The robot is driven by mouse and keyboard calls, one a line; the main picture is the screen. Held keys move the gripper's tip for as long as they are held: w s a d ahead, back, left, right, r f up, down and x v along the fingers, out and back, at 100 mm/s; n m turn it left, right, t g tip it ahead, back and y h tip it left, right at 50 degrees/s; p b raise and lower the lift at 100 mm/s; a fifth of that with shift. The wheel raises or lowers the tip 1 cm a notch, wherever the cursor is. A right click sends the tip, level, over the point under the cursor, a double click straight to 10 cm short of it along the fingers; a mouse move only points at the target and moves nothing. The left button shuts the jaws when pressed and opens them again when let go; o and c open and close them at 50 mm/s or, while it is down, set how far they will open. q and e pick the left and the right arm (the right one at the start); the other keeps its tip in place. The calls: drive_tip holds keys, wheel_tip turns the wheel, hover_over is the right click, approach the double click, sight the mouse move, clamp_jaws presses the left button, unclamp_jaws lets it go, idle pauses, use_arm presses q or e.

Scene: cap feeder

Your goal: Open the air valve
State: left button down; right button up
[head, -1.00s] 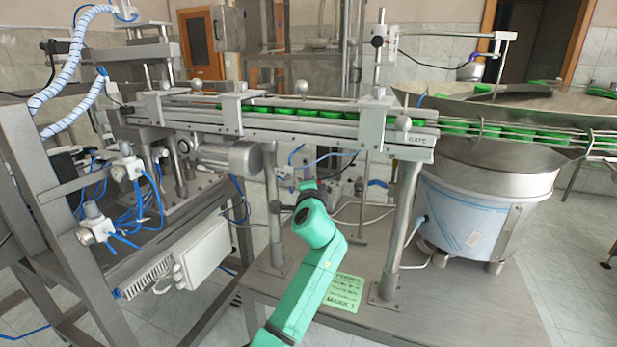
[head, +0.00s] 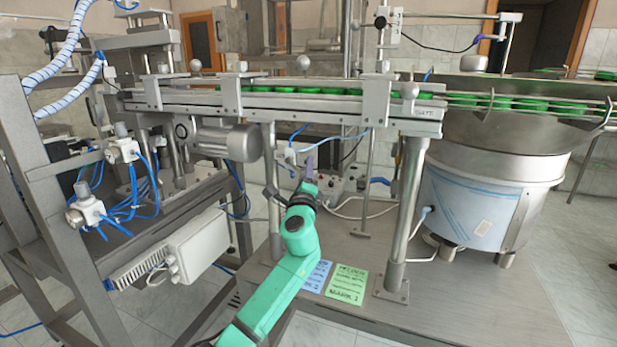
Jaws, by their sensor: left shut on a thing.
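The air valve (head: 286,155) is a small pale block with blue tubes, below the conveyor and between its front legs. My left gripper (head: 309,165) is at the end of my green arm, just right of this block. It is shut on a small part at the valve. A thin purple-grey piece sticks up at its fingertips; the wrist and its dark collar hide most of the grip, so the handle's exact angle cannot be told. My right gripper is not in view.
The conveyor (head: 330,103) with green caps runs above the gripper. Metal legs (head: 404,220) stand on either side. A round steel feeder bowl (head: 488,150) is at the right. Green (head: 347,284) and blue (head: 317,276) notes lie on the base plate (head: 440,300).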

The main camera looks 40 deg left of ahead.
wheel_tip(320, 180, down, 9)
drive_tip(key=b, duration=0.9)
use_arm(q)
drive_tip(key=shift+s+a+f+m+t+h+b, duration=0.3)
drive_tip(key=shift+a+m+t+h, duration=0.6)
drive_tip(key=shift+m, duration=1.65)
drive_tip(key=shift+s+a+f+m+t+h+b, duration=0.1)
drive_tip(key=shift+a+f+m+t+h+b, duration=0.45)
drive_tip(key=shift+m+h, duration=1.35)
drive_tip(key=shift+s+a+f+m+t+h+b, duration=0.15)
drive_tip(key=shift+a+m+t+h, duration=0.55)
drive_tip(key=shift+m, duration=2.45)
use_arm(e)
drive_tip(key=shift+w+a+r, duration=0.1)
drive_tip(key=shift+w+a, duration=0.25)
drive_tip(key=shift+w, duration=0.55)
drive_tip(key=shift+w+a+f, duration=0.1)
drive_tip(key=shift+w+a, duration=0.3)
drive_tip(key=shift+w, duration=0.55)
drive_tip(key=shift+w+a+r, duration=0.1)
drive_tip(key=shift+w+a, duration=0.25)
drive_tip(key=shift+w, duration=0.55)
use_arm(q)
drive_tip(key=shift+d+t, duration=0.25)
drive_tip(key=shift+d, duration=0.05)
drive_tip(key=shift+s, duration=0.1)
drive_tip(key=c, duration=0.5)
unclamp_jaws()
drive_tip(key=shift+y, duration=0.4)
drive_tip(key=shift+f, duration=0.1)
